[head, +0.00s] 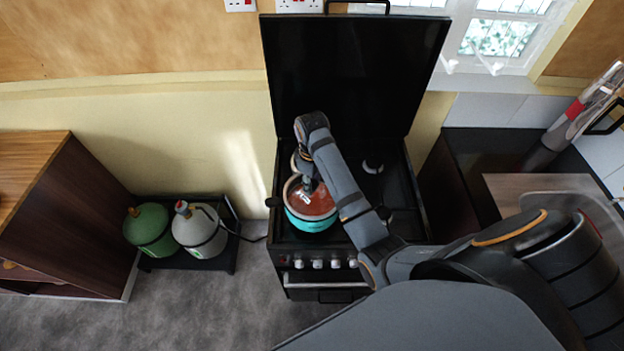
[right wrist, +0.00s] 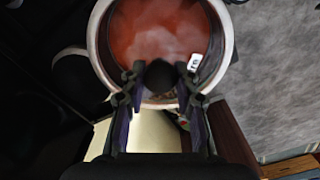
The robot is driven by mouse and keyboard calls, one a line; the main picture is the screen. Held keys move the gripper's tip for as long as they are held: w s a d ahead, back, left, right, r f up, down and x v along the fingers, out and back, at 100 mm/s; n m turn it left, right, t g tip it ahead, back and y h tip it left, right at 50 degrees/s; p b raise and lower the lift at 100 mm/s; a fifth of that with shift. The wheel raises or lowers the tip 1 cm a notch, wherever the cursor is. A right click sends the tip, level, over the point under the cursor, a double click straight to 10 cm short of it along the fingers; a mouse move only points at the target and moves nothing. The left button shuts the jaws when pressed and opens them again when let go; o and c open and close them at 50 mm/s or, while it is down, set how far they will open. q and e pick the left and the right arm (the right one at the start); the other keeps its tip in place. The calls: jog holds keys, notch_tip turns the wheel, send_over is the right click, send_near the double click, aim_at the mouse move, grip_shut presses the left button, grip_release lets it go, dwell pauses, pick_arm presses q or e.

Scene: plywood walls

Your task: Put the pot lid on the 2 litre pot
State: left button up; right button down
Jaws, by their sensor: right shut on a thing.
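The turquoise pot (head: 310,223) stands on the front left of the hob. The round pot lid (head: 318,203), reddish and see-through with a pale rim, is over the pot's mouth in the head view. I cannot tell if its rim touches the pot all round. My right gripper (head: 309,186) comes down on the lid from above. In the right wrist view the gripper (right wrist: 160,80) is shut on the dark knob of the lid (right wrist: 160,35). A small white label shows on the reddish surface. My left gripper is not in view.
The black cooker (head: 290,246) has its cover (head: 345,70) raised behind the hob. Two gas bottles, green (head: 149,230) and grey-white (head: 200,231), stand on a low rack to the left. A wooden cabinet (head: 85,215) is further left. A sink (head: 560,192) and counter are to the right.

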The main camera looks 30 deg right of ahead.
jog(key=shift+w, duration=0.1)
jog(key=shift+f, duration=0.1)
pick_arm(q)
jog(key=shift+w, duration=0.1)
pick_arm(e)
jog(key=shift+f, duration=0.1)
jog(key=shift+f, duration=0.25)
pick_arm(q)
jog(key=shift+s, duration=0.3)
pick_arm(e)
jog(key=shift+f, duration=0.15)
jog(key=c, duration=0.9)
grip_release()
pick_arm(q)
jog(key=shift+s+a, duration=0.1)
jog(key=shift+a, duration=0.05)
